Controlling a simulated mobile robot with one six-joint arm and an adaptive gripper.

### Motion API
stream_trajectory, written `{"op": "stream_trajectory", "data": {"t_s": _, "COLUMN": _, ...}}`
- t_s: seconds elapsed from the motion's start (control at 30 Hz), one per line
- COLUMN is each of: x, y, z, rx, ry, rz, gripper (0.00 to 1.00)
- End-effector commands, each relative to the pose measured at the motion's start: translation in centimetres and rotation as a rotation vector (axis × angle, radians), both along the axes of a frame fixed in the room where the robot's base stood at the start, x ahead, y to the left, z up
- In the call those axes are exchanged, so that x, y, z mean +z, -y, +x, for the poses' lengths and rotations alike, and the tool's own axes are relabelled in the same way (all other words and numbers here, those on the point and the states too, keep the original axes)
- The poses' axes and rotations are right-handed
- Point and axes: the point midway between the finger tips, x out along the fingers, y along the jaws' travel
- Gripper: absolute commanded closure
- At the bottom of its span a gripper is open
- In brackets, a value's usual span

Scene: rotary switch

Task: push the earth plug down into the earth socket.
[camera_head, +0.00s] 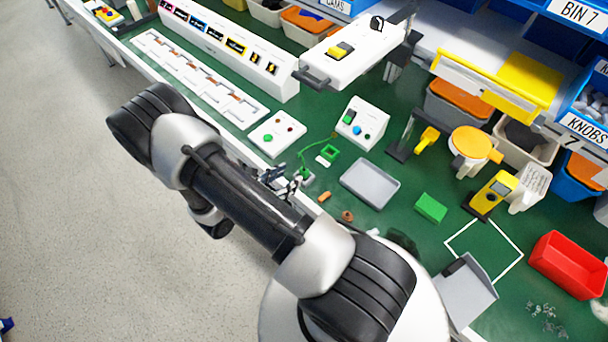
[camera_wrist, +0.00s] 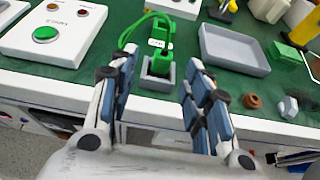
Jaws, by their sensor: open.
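The green earth plug (camera_wrist: 160,64) sits in the mouth of the grey earth socket (camera_wrist: 147,82) near the bench's front edge. Its green top stands above the socket rim; I cannot tell how deep it is seated. A small white label (camera_wrist: 157,43) lies behind the plug. My gripper (camera_wrist: 160,58) is open, with one finger to each side of the plug and a gap on both sides. In the head view my gripper (camera_head: 283,181) is at the bench edge, and my arm partly hides the area.
A white box with a green button (camera_head: 276,134) stands left of the socket. A grey tray (camera_head: 370,182) lies to the right. A brown ring (camera_head: 347,215) and an orange piece (camera_head: 324,196) lie near the front edge. A green block (camera_head: 431,208) lies further right.

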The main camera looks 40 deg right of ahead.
Motion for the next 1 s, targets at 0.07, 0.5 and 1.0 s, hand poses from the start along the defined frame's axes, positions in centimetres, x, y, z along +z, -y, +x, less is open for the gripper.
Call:
{"op": "stream_trajectory", "data": {"t_s": 0.07, "x": -0.7, "y": 1.3, "z": 0.0, "rx": -0.004, "ry": -0.001, "rz": 0.000, "gripper": 0.55}}
{"op": "stream_trajectory", "data": {"t_s": 0.5, "x": -2.1, "y": 5.7, "z": -0.2, "rx": -0.004, "ry": 0.000, "rz": 0.001, "gripper": 0.55}}
{"op": "stream_trajectory", "data": {"t_s": 1.0, "x": -2.7, "y": 7.6, "z": 0.1, "rx": 0.001, "ry": 0.001, "rz": 0.000, "gripper": 0.59}}
